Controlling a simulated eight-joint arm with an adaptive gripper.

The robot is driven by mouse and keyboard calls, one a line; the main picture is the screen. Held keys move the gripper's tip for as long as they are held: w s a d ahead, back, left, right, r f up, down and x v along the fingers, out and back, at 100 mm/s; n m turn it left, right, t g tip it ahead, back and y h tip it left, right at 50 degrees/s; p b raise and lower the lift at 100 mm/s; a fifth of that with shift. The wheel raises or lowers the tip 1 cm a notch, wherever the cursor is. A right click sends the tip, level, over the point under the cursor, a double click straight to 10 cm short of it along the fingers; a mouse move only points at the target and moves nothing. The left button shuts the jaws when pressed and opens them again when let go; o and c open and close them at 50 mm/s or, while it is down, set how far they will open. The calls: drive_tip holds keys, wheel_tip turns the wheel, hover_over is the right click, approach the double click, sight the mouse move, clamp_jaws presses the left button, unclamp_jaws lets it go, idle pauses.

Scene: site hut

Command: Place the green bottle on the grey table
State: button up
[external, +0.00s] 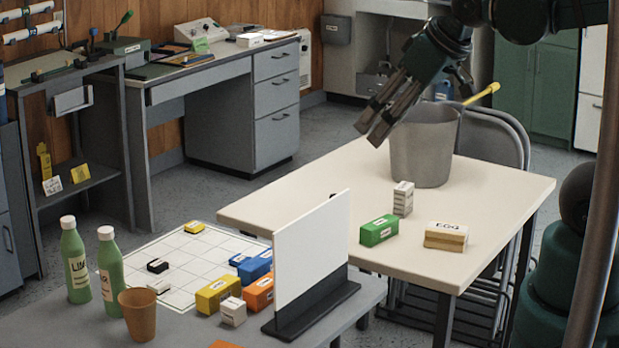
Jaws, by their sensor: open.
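Two green bottles with white caps and pale labels, one (77,262) at the far left and one (110,268) just right of it, stand upright on the grey table (60,325) at the lower left. My gripper (371,130) is open, with its fingers tilted down to the left. In the picture it is at the upper left of a grey bucket (425,150) on the cream table (330,180), well away from both bottles. Nothing shows between its fingers. The bucket's inside is mostly hidden; a yellow-handled tool (482,94) sticks out of it.
An upright white panel (312,250) on a dark base, an orange cup (138,312), a white grid mat (185,248) and several small coloured boxes occupy the grey table. A green box (379,230), white box (403,198) and tan block (446,237) sit on the cream table.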

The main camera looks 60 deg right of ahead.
drive_tip(key=shift+s+d+f, duration=0.15)
drive_tip(key=shift+s+f, duration=0.05)
drive_tip(key=shift+s, duration=0.25)
drive_tip(key=shift+s+d+f, duration=0.15)
drive_tip(key=shift+s+f, duration=0.05)
drive_tip(key=shift+s, duration=0.25)
